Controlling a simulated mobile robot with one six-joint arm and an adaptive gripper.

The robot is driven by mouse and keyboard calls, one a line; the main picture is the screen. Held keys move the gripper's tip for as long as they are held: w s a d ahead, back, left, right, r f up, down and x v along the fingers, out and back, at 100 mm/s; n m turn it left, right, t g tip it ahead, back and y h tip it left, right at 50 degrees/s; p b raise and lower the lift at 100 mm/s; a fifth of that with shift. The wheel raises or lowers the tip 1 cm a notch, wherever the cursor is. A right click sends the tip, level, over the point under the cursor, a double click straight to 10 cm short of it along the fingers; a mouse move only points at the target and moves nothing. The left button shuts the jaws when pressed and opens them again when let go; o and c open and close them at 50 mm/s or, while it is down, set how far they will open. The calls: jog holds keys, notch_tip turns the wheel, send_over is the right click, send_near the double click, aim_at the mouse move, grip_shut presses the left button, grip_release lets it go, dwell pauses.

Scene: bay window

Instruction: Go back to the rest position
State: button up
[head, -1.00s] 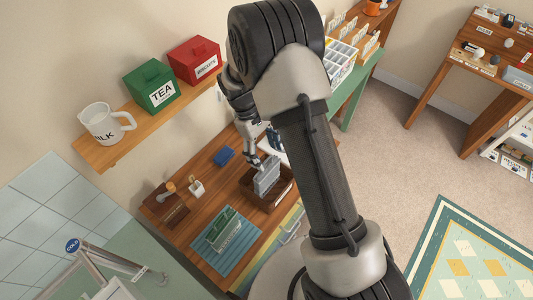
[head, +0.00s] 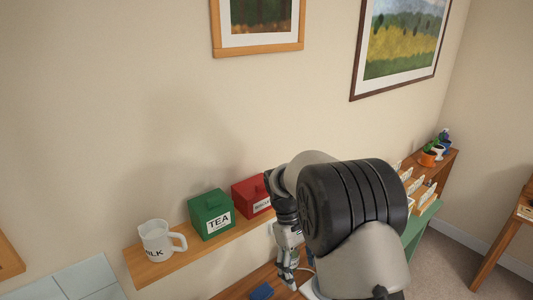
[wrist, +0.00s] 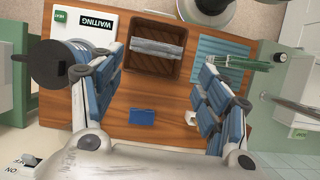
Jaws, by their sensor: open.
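My gripper (wrist: 160,72) is open and empty in the wrist view, its two blue-padded fingers wide apart above the wooden table (wrist: 150,100). Between and beyond the fingers is a dark brown wooden box (wrist: 131,62) with a grey slatted object (wrist: 158,48) lying in it. In the head view my gripper (head: 288,268) hangs down in front of the wall, below the red box. My arm hides part of the table and shelf there.
A shelf (head: 150,272) holds a milk jug (head: 157,241), a green TEA box (head: 211,215) and a red box (head: 250,196).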

jog(key=s+d+r+m+t+y+b, duration=0.25)
jog(key=s+r+m+t, duration=0.3)
jog(key=s+r, duration=1.1)
jog(key=s+f+m+t, duration=0.1)
jog(key=s+f+t, duration=0.1)
jog(key=s, duration=0.6)
jog(key=shift+s+d+f+t+b, duration=0.25)
jog(key=shift+s+f+t+b, duration=0.1)
jog(key=shift+s+f, duration=0.05)
jog(key=shift+m, duration=0.25)
